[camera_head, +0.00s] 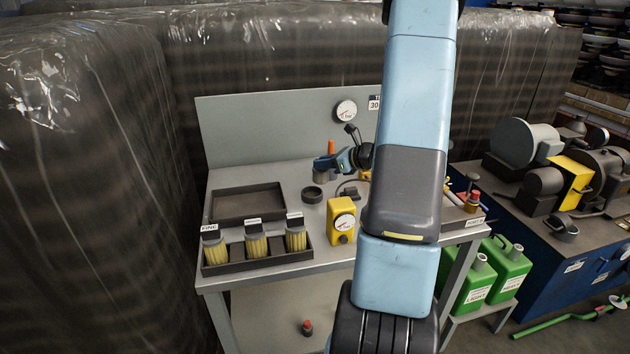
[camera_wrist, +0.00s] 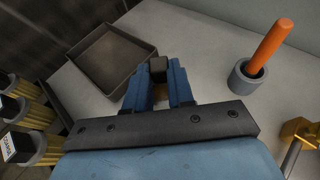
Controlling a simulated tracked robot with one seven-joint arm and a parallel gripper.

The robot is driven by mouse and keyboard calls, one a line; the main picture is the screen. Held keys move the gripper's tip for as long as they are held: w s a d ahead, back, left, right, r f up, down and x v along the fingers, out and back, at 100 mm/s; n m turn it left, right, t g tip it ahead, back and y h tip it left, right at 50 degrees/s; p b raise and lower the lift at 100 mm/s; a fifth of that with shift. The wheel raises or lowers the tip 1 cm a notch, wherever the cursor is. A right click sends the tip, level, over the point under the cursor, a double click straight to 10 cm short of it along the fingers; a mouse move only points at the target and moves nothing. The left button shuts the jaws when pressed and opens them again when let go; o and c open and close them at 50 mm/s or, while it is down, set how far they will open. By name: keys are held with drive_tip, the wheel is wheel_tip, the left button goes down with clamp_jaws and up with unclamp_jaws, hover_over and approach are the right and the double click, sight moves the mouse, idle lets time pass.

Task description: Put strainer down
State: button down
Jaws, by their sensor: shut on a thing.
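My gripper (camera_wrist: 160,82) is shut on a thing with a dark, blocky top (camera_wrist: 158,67). That top resembles the black caps of the racked strainers, so I take it for a strainer; its lower part is hidden by my fingers. In the head view my gripper (camera_head: 340,162) is over the middle of the grey bench, partly covered by my arm. Three strainers with yellow mesh, labelled on top, stand in a dark rack (camera_head: 258,264) at the front left: left (camera_head: 214,250), middle (camera_head: 256,244) and right (camera_head: 296,239). They also show at the left in the wrist view.
An empty dark tray (camera_head: 248,203) lies behind the rack; it also shows in the wrist view (camera_wrist: 110,58). A yellow gauge box (camera_head: 341,221) and a black ring (camera_head: 312,194) are near. An orange handle (camera_wrist: 268,45) stands in a grey cup (camera_wrist: 247,77).

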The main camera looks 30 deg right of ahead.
sight(315, 179)
drive_tip(key=w+f, duration=0.1)
drive_tip(key=f, duration=0.1)
drive_tip(key=w+a+f, duration=0.1)
drive_tip(key=w+f, duration=0.1)
drive_tip(key=shift+w+a+f, duration=0.1)
drive_tip(key=shift+w+f, duration=0.15)
drive_tip(key=shift+w+a+f, duration=0.1)
drive_tip(key=shift+w+f, duration=0.05)
drive_tip(key=shift+f, duration=1.5)
drive_tip(key=shift+f, duration=0.1)
drive_tip(key=c, duration=1)
unclamp_jaws()
